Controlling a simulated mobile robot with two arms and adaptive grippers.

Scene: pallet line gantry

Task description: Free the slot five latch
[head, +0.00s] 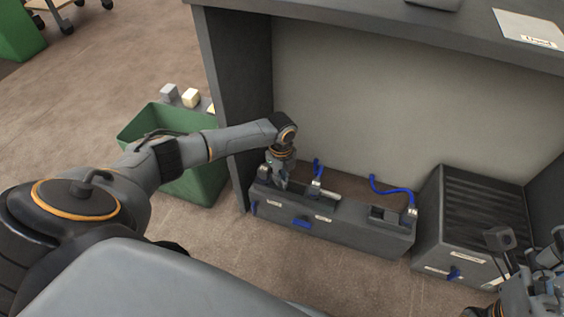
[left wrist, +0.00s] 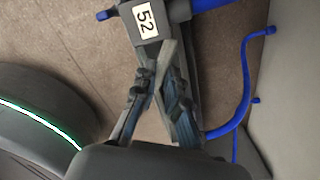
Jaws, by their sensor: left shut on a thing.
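A low dark grey unit (head: 345,232) with white labels and blue handles stands on the floor under the counter. My left gripper (head: 277,184) reaches down onto its left end. In the left wrist view the left gripper's fingers (left wrist: 162,92) are closed around a slim light grey piece (left wrist: 168,58), which looks like a latch lever. It lies beside a dark block whose white label (left wrist: 146,20) seems to read 52, turned sideways. The fingers hide its lower part. My right gripper (head: 535,285) is at the bottom right, away from the unit; its jaws are unclear.
Blue hoses (head: 392,187) rise from the unit's top. A ribbed dark box (head: 470,225) stands close to its right. A green bin (head: 205,180) stands left of the counter's side panel (head: 232,90). The floor in front of the unit is clear.

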